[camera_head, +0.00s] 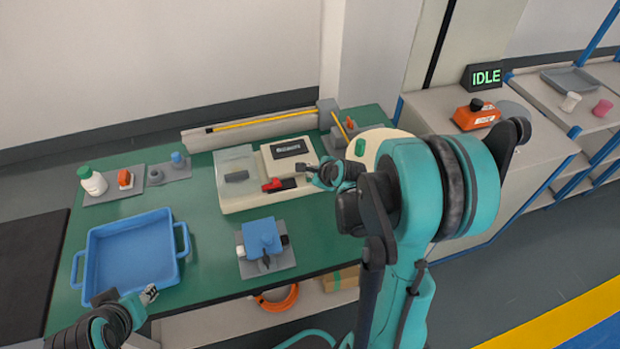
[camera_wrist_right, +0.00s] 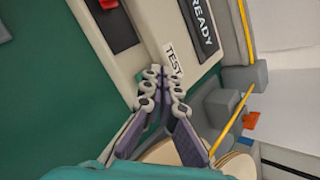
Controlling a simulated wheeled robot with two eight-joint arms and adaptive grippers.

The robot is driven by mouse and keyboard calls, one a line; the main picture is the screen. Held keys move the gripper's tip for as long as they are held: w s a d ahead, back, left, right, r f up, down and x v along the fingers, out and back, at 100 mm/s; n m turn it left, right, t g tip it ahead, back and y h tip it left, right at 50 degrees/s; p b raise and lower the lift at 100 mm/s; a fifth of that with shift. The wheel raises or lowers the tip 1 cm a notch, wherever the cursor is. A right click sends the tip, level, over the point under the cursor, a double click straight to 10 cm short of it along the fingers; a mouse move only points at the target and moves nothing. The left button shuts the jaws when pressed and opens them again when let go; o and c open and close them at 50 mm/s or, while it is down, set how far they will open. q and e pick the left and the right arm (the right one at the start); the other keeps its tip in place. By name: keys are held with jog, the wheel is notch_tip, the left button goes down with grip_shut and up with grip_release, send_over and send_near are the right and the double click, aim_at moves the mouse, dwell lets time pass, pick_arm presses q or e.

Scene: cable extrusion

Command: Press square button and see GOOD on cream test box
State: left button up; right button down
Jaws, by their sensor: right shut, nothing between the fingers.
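The cream test box (camera_head: 240,203) sits on the green bench, with a clear lid at its left and a dark display (camera_head: 289,147). In the right wrist view the box (camera_wrist_right: 150,28) has its display (camera_wrist_right: 200,22) reading READY, and a white TEST label (camera_wrist_right: 173,60). My right gripper (camera_head: 306,168) is at the box's right side. In the wrist view its closed, empty fingertips (camera_wrist_right: 164,73) are at the TEST label's edge; contact cannot be told. The square button is not distinguishable, perhaps behind the fingers. My left gripper (camera_head: 149,294) is low at left, away from the box; its jaw state is unclear.
A red clamp (camera_head: 278,185) is on the box front. A blue tray (camera_head: 135,212), a blue fixture (camera_head: 262,238) and a white bottle (camera_head: 92,182) stand on the bench. A yellow rod in a trough (camera_head: 225,139) lies behind. A sign (camera_head: 484,77) at right reads IDLE.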

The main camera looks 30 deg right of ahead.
jog(key=shift+f+b, duration=0.45)
dwell(0.6)
jog(key=shift+r, duration=0.1)
jog(key=shift+r+p, duration=0.75)
jog(key=shift+r, duration=0.05)
jog(key=shift+r, duration=0.15)
notch_tip(320, 180, up, 5)
jog(key=p, duration=0.4)
dwell(0.8)
